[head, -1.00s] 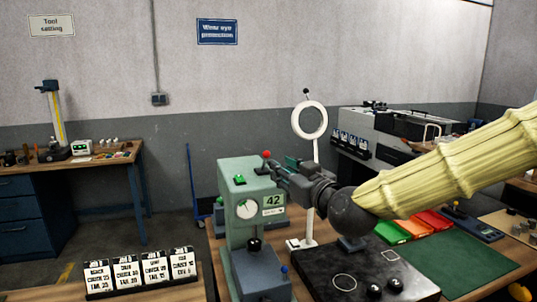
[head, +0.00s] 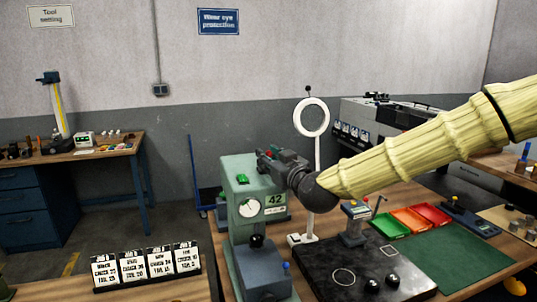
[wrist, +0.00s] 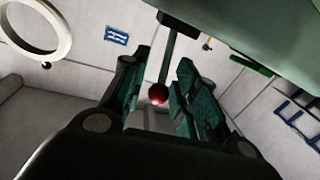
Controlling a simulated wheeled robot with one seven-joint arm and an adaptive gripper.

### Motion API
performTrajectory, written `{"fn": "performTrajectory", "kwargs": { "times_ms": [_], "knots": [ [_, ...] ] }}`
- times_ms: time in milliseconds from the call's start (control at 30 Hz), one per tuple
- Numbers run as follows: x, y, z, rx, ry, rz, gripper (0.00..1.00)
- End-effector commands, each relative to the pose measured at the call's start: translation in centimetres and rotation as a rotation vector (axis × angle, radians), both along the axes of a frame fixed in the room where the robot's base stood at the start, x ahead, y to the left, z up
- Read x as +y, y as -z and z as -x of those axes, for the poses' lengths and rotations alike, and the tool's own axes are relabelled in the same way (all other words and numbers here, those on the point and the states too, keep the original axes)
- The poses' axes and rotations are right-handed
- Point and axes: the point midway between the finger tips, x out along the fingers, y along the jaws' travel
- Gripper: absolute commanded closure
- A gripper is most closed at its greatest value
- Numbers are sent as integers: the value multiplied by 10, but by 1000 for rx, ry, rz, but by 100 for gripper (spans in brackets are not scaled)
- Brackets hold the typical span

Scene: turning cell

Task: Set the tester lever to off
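The tester (head: 240,215) is a green bench machine with a round dial, a "42" plate and a green button on top. Its lever shows in the wrist view as a dark rod ending in a red ball knob (wrist: 158,94). My gripper (head: 268,158) is at the upper right side of the tester and mostly hides the lever in the head view. In the wrist view my gripper (wrist: 160,92) is open, with the red knob between its two fingers and gaps on both sides. The lever's marked positions cannot be read.
A white ring stand (head: 311,150) stands close behind my wrist. A black plate (head: 350,270) with dark balls, green, orange and red trays (head: 408,219) and a green mat (head: 460,250) lie to the right. Number cards (head: 147,265) stand at front left.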

Motion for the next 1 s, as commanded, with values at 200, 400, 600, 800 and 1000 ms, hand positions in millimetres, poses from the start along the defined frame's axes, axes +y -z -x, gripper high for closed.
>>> {"fn": "performTrajectory", "kwargs": {
  "times_ms": [200, 400, 600, 800, 1000],
  "knots": [
    [4, 0, -5, 0, -2, 0, 71],
    [4, 0, -5, 0, -1, 0, 71],
    [4, 0, -6, 0, -1, 0, 100],
    [4, 0, -6, 0, -1, 0, 100],
    [10, -2, -9, 11, -8, 5, 100]
  ]
}}
